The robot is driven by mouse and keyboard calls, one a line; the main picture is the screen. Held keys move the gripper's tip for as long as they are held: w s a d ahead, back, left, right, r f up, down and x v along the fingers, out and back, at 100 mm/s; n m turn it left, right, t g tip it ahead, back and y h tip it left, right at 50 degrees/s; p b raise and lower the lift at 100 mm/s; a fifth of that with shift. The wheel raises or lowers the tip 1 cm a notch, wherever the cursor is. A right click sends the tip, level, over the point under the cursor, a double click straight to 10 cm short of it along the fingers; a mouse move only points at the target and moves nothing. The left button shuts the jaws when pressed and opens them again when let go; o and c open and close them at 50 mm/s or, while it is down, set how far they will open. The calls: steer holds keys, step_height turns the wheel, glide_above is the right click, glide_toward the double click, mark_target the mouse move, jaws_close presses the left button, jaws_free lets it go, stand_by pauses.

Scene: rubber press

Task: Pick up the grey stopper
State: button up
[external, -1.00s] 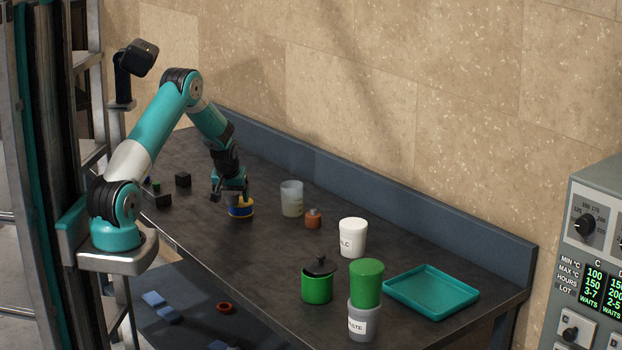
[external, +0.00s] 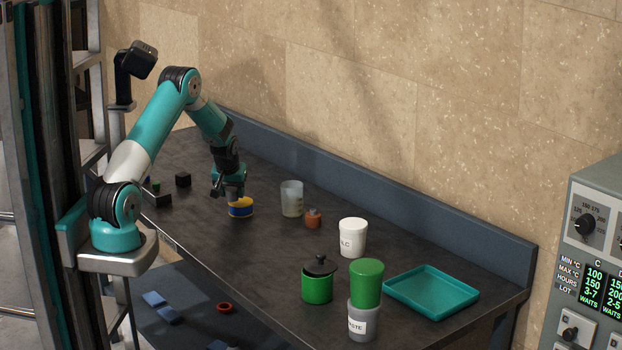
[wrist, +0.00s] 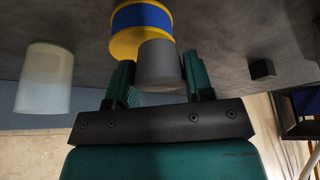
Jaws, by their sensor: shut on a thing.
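The grey stopper (wrist: 160,66) is a short grey cylinder between the two green fingers of my gripper (wrist: 157,80) in the wrist view. My gripper is shut on it. In the external view my gripper (external: 232,193) is just above a blue and yellow round container (external: 241,208) on the bench. That container also shows behind the stopper in the wrist view (wrist: 141,22). The stopper appears just above the container's top; I cannot tell whether they touch.
Farther along are a white cup (external: 352,237), a green pot (external: 317,287), a green-topped waste container (external: 363,322) and a teal tray (external: 432,292). Black blocks (external: 183,180) lie left of my gripper.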

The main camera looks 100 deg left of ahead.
step_height(320, 180, up, 19)
steer(key=w+a+b, duration=0.2)
steer(key=b, duration=0.1)
step_height(320, 180, down, 20)
steer(key=p, duration=0.3)
steer(key=shift+f, duration=0.1)
steer(key=o, duration=1)
